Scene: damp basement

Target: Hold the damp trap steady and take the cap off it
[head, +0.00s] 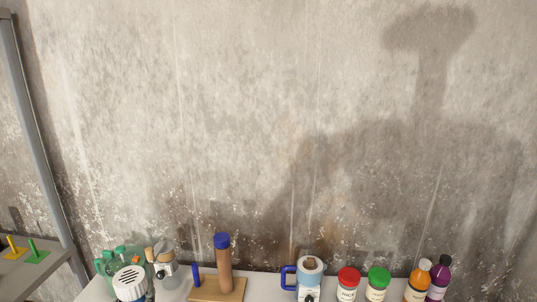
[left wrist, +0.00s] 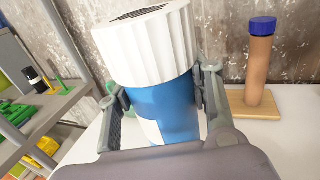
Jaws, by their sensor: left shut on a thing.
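The damp trap has a blue and white body (left wrist: 160,112) and a wide white ribbed cap (left wrist: 147,45) with dark slots in its top. The cap sits on the body. In the head view the slotted white cap (head: 130,284) shows at the bottom left, with the body mostly cut off by the frame edge. My left gripper (left wrist: 163,92) is shut around the body just below the cap, one finger on each side. The trap looks upright on or just above the white tabletop; its base is hidden. My right gripper is in neither view.
A wooden post with a blue top (head: 223,262) stands right of the trap. Green objects (head: 108,263) and a clip jar (head: 164,270) crowd behind it.

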